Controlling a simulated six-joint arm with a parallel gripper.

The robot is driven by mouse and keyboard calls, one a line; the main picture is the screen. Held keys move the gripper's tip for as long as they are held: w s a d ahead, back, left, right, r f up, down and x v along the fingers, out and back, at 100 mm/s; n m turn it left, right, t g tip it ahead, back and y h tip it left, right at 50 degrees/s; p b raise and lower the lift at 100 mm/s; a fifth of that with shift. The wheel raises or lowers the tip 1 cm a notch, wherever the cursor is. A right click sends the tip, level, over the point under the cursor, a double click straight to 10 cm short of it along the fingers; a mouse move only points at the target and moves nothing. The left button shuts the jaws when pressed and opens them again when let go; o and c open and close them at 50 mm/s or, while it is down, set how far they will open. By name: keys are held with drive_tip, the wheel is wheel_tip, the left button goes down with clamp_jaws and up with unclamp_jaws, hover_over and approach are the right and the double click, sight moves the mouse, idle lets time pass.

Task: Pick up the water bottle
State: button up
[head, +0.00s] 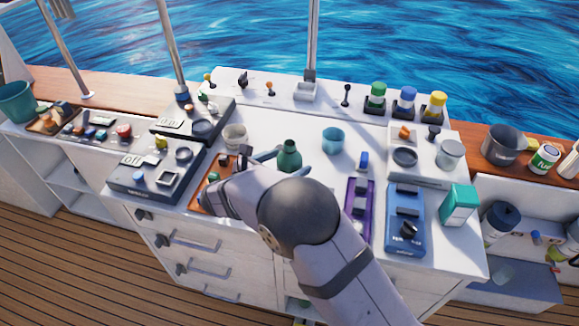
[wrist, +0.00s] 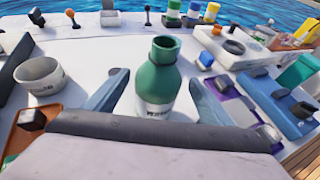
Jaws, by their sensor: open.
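The water bottle (head: 289,156) is green with an open neck and a pale labelled lower part. It stands upright on the white counter (head: 299,123). In the wrist view the bottle (wrist: 157,80) stands between the two blue-grey fingers of my gripper (wrist: 155,93), with white counter showing on both sides of it. My gripper (head: 283,162) is open. The bottle's base is hidden behind my wrist in the wrist view, and my arm covers its lower part in the head view.
A white cup (head: 235,137) stands left of the bottle and a light blue cup (head: 333,140) to its right. A purple tray (head: 359,222) and a blue device (head: 404,220) lie to the right. An orange tray (head: 200,195) lies left of my wrist. Capped bottles line the back.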

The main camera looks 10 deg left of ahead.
drive_tip(key=shift+p+x, duration=0.5)
drive_tip(key=shift+x, duration=0.3)
drive_tip(key=shift+p+x, duration=0.85)
drive_tip(key=shift+x, duration=1.15)
drive_tip(key=shift+w+a+r, duration=0.1)
drive_tip(key=shift+r, duration=0.05)
drive_tip(key=c, duration=1.4)
drive_tip(key=shift+r, duration=0.2)
drive_tip(key=shift+r+b, duration=1.3)
drive_tip(key=shift+r, duration=3.35)
drive_tip(key=shift+r, duration=0.1)
